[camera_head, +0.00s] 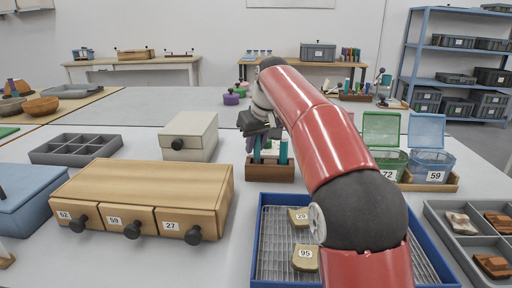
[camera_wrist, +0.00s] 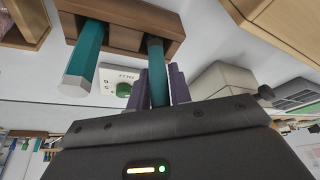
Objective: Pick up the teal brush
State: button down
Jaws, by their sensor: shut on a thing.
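A small brown wooden holder (camera_head: 269,173) stands on the table, with teal handles upright in it. My gripper (camera_head: 257,146) is over the holder's left part. In the wrist view its two purple-grey fingers (camera_wrist: 162,87) are closed on either side of a slim dark-teal handle, which I take for the teal brush (camera_wrist: 156,72). The brush's lower end is still in the wooden holder (camera_wrist: 125,35); its tip is hidden. A second, thicker teal handle (camera_wrist: 85,58) with a grey end stands apart in the same holder, at the right in the head view (camera_head: 283,152).
A blue tray (camera_head: 258,270) with numbered pieces lies in front of the holder. A wooden drawer box (camera_head: 150,183) and a cream box (camera_head: 190,136) stand to the left. Green (camera_head: 381,130) and blue (camera_head: 427,131) lidded bins stand to the right, past my arm.

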notch_tip(320, 180, up, 5)
jog(key=shift+r+p, duration=0.1)
jog(key=shift+p, duration=0.6)
notch_tip(320, 180, up, 3)
jog(key=shift+w+r, duration=0.1)
jog(key=shift+w, duration=0.05)
jog(key=shift+r, duration=0.6)
jog(key=shift+d, duration=0.15)
